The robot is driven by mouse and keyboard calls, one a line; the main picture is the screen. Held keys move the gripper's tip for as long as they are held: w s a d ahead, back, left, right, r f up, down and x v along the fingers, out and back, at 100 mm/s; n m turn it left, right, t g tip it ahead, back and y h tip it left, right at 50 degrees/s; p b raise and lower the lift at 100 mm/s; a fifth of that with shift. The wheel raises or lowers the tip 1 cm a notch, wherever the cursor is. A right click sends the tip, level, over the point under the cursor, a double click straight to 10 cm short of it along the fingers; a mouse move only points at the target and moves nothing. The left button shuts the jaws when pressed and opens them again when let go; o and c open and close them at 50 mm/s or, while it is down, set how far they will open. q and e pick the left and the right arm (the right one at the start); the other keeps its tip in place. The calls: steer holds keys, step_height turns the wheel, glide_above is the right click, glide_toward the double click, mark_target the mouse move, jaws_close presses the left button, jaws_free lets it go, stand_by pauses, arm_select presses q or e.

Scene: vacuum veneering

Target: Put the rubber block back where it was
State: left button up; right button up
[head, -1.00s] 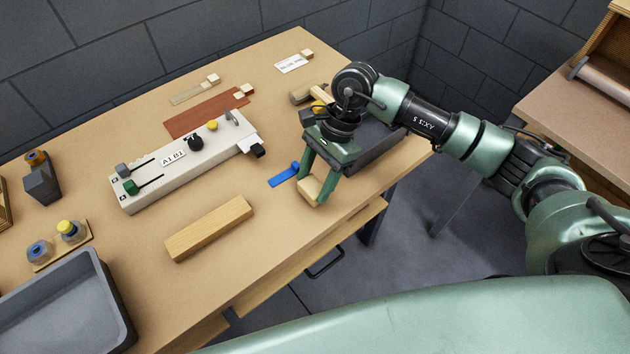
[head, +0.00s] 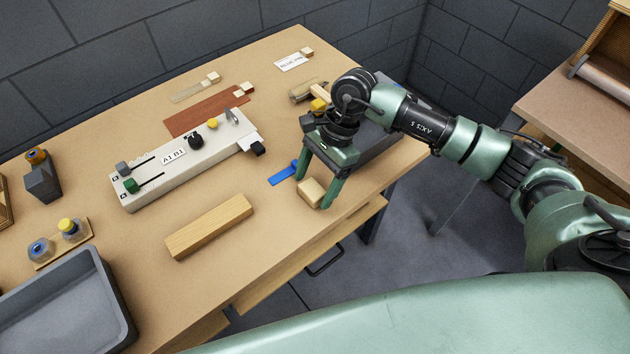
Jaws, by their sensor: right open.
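A small tan block (head: 310,193), which I take to be the rubber block, rests on the table near its front right edge. My right gripper (head: 313,191) points down over it and is open, with one finger on each side of the block. A gap shows between the block and at least the right finger. My left gripper is not in view.
A blue piece (head: 283,175) lies just left of the right gripper. A long wooden bar (head: 209,227) lies to the front left, and a white device with knobs (head: 150,190) behind it. A dark grey tray (head: 378,142) stands behind my right gripper. A grey bin (head: 107,290) is at lower left.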

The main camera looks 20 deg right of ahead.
steer(key=b+v, duration=0.3)
steer(key=v, duration=0.9)
steer(key=shift+b, duration=0.4)
